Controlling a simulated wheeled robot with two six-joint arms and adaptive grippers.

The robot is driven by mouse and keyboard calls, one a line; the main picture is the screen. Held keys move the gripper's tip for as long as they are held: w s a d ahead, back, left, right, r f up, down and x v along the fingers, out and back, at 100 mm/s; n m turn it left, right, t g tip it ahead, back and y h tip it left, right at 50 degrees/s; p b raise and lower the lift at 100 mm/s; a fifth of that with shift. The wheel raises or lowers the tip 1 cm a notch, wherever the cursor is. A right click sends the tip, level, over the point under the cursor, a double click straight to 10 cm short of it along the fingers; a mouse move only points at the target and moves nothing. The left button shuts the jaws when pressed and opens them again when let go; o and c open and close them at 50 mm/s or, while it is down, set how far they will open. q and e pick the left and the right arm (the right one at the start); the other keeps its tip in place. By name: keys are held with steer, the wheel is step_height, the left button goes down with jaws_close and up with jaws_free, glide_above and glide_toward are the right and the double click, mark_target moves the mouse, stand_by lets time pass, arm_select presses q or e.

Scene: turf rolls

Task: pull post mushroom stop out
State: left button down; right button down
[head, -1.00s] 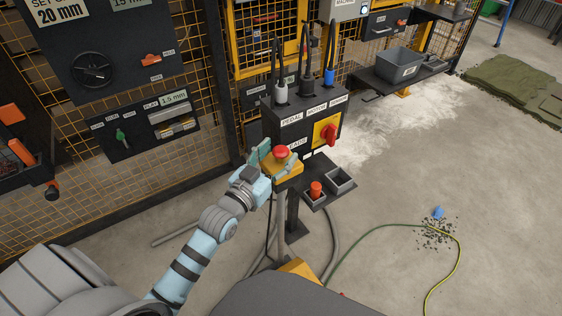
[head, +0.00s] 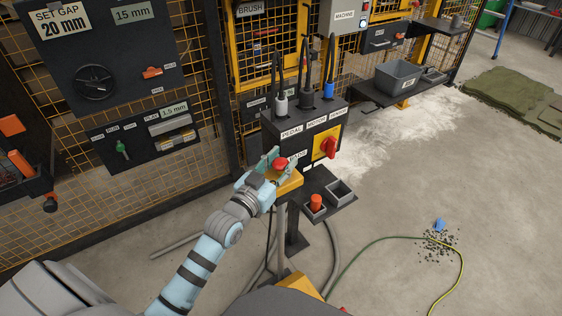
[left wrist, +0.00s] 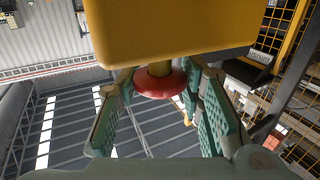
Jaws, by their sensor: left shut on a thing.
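The post mushroom stop is a red button (head: 280,163) on a yellow box (head: 290,184) fixed to the post below the labelled black box. In the left wrist view the red mushroom head (left wrist: 160,82) sticks out from the yellow box (left wrist: 165,30) on a short stem. My left gripper (head: 279,164) has its green fingers on both sides of the red head, and it is shut on it. In the left wrist view the fingers (left wrist: 160,100) flank the head. My right gripper is not in view.
The black box (head: 300,130) carries several plugs and a red rotary switch (head: 328,147) on a yellow plate. Small bins (head: 341,191) stand on a shelf to the right. A green hose (head: 375,241) and a debris pile (head: 438,243) lie on the open floor.

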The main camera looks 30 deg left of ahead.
arm_select(q)
step_height(320, 180, up, 2)
steer(key=shift+r+p, duration=0.1)
steer(key=shift+p, duration=0.75)
steer(key=c, duration=1.1)
jaws_free()
steer(key=shift+o, duration=0.2)
steer(key=shift+f, duration=0.25)
steer(key=shift+s, duration=0.4)
steer(key=s, duration=1.1)
steer(key=shift+a, duration=0.45)
steer(key=shift+s, duration=0.1)
